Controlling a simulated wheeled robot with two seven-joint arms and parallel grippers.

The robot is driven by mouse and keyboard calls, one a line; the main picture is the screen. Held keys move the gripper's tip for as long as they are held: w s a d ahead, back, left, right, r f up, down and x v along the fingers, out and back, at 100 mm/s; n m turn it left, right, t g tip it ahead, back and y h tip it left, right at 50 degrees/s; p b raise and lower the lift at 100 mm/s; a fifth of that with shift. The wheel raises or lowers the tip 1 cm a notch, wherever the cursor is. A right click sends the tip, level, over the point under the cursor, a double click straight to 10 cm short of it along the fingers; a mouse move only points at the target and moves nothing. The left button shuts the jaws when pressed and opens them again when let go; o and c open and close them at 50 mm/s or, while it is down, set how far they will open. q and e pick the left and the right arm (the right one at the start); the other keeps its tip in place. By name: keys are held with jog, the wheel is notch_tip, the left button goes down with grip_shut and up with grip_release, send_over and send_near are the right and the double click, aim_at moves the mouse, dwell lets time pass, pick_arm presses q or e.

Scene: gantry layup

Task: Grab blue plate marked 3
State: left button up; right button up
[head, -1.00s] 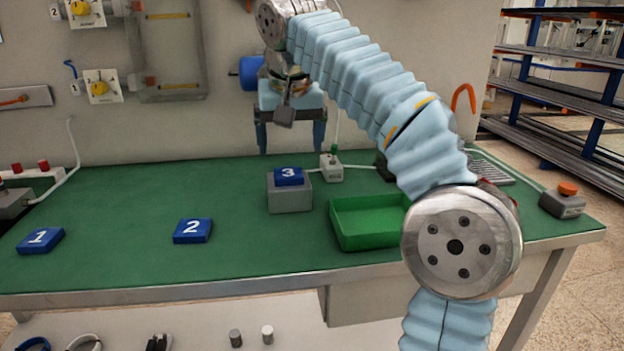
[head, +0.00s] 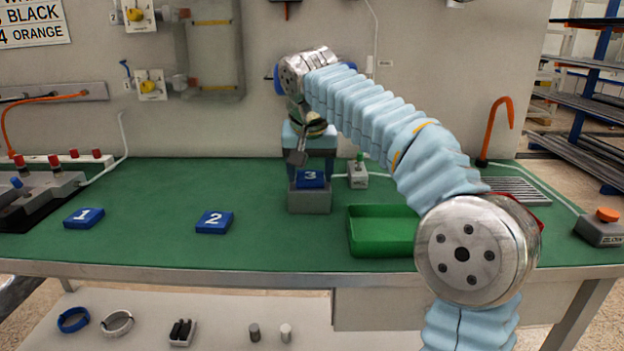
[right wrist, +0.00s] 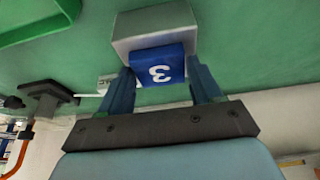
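The blue plate marked 3 (head: 311,179) lies on top of a grey block (head: 309,201) on the green bench. In the right wrist view the plate (right wrist: 158,66) shows its 3 upside down, with the block (right wrist: 150,27) beyond it. My right gripper (head: 311,180) is lowered over the plate from behind. In the right wrist view its two blue fingers (right wrist: 160,85) are apart, one on each side of the plate. I cannot tell whether they touch it. My left gripper is not in view.
Blue plates marked 1 (head: 84,218) and 2 (head: 214,222) lie on the bench to the left. A green tray (head: 384,251) stands right of the block, under my right arm. A small grey switch box (head: 357,175) stands close to the block's right. The front middle is clear.

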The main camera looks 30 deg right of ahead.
jog(key=c, duration=0.6)
jog(key=shift+r, duration=0.1)
jog(key=shift+r, duration=0.45)
jog(key=s+a+r, duration=0.3)
jog(key=r, duration=0.1)
jog(key=s+a+r, duration=0.3)
jog(key=s+r, duration=0.1)
jog(key=s+a+r, duration=0.3)
jog(key=r, duration=0.1)
jog(key=shift+s+a, duration=0.2)
